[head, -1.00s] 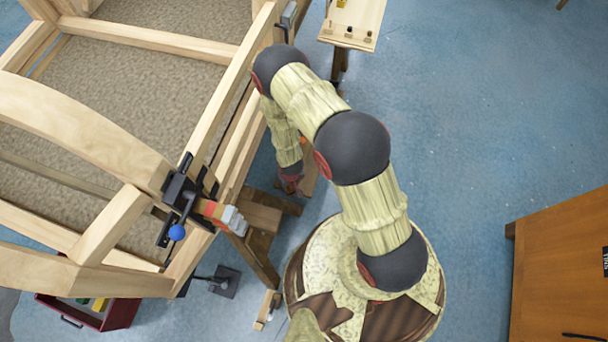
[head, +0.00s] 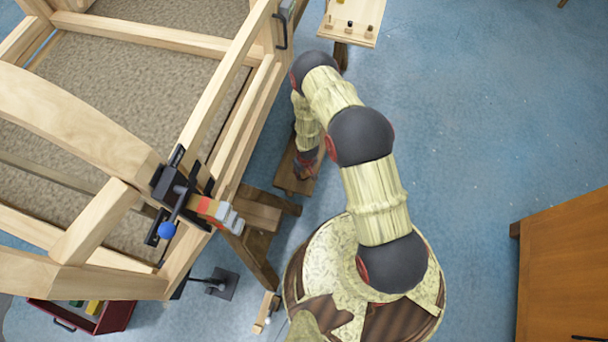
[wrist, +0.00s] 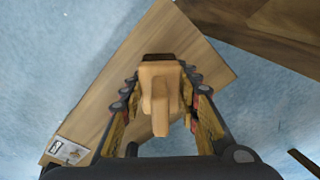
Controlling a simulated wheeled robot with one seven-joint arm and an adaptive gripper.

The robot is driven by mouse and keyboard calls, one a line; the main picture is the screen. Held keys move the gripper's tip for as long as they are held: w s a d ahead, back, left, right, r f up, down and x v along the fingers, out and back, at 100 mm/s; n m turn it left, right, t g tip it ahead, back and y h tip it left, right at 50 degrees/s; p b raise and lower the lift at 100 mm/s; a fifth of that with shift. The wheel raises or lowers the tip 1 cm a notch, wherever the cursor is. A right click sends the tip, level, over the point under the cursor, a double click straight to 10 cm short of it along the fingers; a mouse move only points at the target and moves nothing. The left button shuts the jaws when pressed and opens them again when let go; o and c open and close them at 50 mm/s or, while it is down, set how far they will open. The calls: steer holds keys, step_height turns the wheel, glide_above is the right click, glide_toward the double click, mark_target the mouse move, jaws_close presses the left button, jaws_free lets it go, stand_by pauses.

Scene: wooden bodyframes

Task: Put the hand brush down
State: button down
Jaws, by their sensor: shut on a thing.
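The hand brush (wrist: 160,92) is a tan wooden piece in the wrist view, held handle towards me between the fingers of my gripper (wrist: 160,78). My gripper is shut on it. In the head view my gripper (head: 305,166) is over the board (head: 287,174), beside the wooden frame; the brush is hidden there.
The large wooden bodyframe (head: 215,110) with a clamp (head: 180,200) stands at the left. A small bench (head: 352,22) is at the top, a brown cabinet (head: 565,265) at lower right, a red box (head: 112,318) at lower left. Blue floor on the right is clear.

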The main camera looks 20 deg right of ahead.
steer(key=shift+w+d+f, duration=0.25)
steer(key=shift+w+f, duration=0.05)
steer(key=shift+f, duration=0.15)
steer(key=shift+w+d+f+b, duration=0.15)
steer(key=shift+f+b, duration=0.85)
steer(key=shift+f, duration=0.6)
steer(key=shift+f, duration=0.1)
steer(key=shift+f+b, duration=0.2)
steer(key=shift+b, duration=0.15)
steer(key=c, duration=1.5)
jaws_free()
steer(key=shift+o, duration=0.9)
